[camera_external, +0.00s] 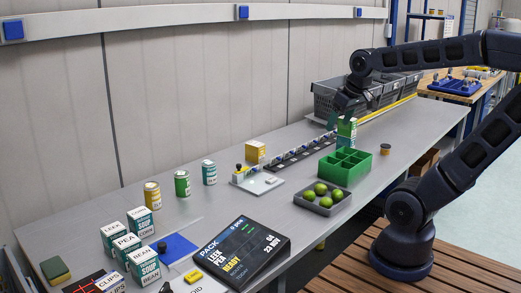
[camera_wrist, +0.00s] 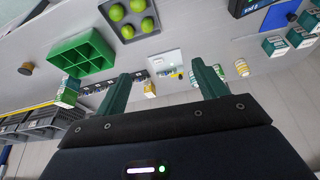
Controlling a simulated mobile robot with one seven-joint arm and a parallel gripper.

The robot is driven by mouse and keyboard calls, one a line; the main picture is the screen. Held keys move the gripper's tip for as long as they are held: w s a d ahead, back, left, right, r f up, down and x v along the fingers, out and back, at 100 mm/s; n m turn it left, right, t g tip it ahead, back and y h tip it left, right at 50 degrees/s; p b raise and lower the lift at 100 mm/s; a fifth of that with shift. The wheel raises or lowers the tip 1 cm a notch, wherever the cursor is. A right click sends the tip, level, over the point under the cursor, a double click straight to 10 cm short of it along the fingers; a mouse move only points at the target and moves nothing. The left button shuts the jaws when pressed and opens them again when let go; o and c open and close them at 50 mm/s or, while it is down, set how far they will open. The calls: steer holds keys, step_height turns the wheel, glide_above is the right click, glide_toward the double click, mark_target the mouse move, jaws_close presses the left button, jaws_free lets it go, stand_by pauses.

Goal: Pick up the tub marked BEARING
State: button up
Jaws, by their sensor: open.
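I cannot read the word BEARING on anything in either view, so I cannot tell which thing is that tub. A white box (camera_external: 110,283) with lettering like CLIPS is cut off at the bottom of the external view. The carton (camera_wrist: 67,92) shows left of the fingers there.
A green divided tray (camera_external: 345,166), a grey tray (camera_external: 323,200) of green balls and a brown round pot (camera_external: 385,149) lie near. Grey crates (camera_external: 325,100) stand behind. Several cans, cartons and a dark PACK screen (camera_external: 240,253) fill the near left.

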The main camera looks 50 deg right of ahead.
steer(key=w+d+f+m+h, duration=0.1)
steer(key=w+d+m, duration=0.1)
steer(key=w+d, duration=0.75)
steer(key=w+d+f+m+h, duration=0.1)
steer(key=w+d+m, duration=0.2)
steer(key=w+d, duration=0.7)
steer(key=m+g+h, duration=0.1)
steer(key=m+g, duration=0.1)
steer(key=m, duration=0.4)
glide_toward(386, 145)
steer(key=shift+h, duration=0.3)
steer(key=shift+a+f+x, duration=0.1)
steer(key=shift+a+x, duration=0.1)
steer(key=shift+x, duration=1.65)
steer(key=shift+a+f+x, duration=0.1)
steer(key=shift+a+x, duration=0.1)
steer(key=shift+x, duration=1.65)
steer(key=shift+a+f+x, duration=0.1)
steer(key=shift+a+x, duration=0.1)
steer(key=shift+x, duration=1.65)
steer(key=c, duration=1)
